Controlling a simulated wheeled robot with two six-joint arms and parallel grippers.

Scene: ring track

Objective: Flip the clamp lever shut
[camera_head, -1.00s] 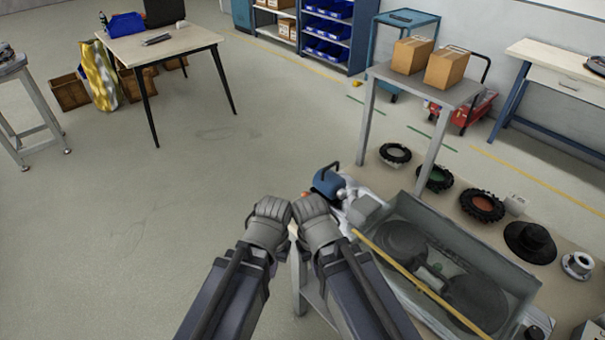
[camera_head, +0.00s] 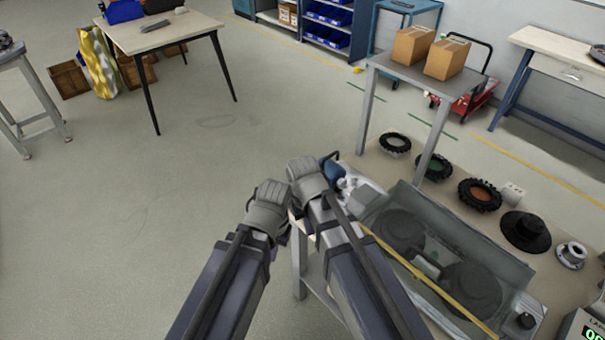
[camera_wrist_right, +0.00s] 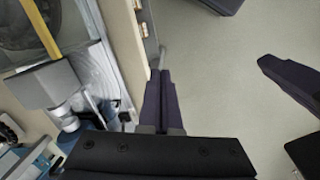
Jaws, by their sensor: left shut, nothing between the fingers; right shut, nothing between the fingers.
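My right gripper (camera_head: 306,168) is in the middle of the head view, at the left end of the grey trough, near a blue part (camera_head: 333,172) with a dark handle. In the right wrist view its dark fingers (camera_wrist_right: 163,100) are together with nothing between them. My left gripper (camera_head: 267,192) is shut and empty, just left of the right one, over the floor. I cannot single out the clamp lever with certainty. A grey block (camera_wrist_right: 47,85) sits at the end of the yellow bar in the right wrist view, and much of that area is hidden by my right gripper in the head view.
The grey trough (camera_head: 505,262) with dark round parts and a yellow bar (camera_head: 420,278) lies right of my grippers. Several ringed parts, such as a black flanged one (camera_head: 525,232), stand behind it. A table with two boxes (camera_head: 447,59) is further back.

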